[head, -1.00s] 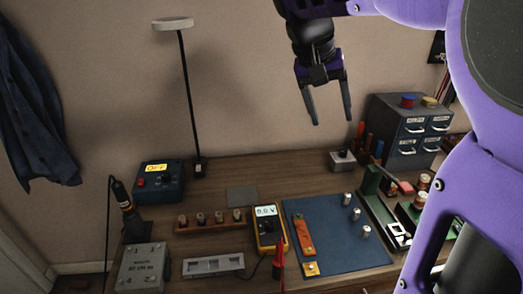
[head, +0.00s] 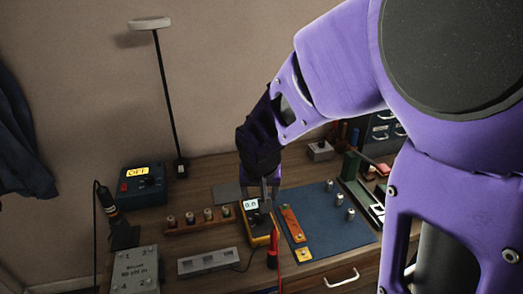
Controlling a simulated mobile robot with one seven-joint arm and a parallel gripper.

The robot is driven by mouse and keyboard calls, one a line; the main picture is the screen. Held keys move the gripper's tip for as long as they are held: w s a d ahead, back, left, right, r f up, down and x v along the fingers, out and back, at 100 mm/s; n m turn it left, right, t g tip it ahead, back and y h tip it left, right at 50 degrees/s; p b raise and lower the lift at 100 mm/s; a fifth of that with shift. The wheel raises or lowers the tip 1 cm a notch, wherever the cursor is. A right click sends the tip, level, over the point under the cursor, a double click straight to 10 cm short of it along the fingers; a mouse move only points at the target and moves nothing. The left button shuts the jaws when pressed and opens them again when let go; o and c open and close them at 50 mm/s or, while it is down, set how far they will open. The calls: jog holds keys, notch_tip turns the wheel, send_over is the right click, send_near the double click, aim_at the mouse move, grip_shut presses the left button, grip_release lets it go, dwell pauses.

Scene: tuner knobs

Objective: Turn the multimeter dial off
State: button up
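The yellow multimeter (head: 246,222) lies on the wooden bench in the head view, just left of the blue mat. Its lit display (head: 250,205) shows a reading that looks like 0.0, partly cut off by my gripper. My gripper (head: 267,210) points down over the meter's face, its fingers at the dial area. The dial is hidden behind the fingers, so its setting cannot be seen. The fingertips are small and overlap the meter, so I cannot tell their gap or whether they touch the dial.
A red probe (head: 273,246) stands just in front of the meter. A blue mat (head: 325,232) with small metal cylinders is to the right. A rack of spools (head: 200,224) is to the left, and a grey slotted block (head: 208,263) is at front left. A dark box reading OFF (head: 141,187) stands farther left.

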aim_at(260, 217)
jog(key=b+x, duration=0.7)
jog(key=x, duration=0.7)
jog(key=shift+f, duration=0.25)
grip_shut()
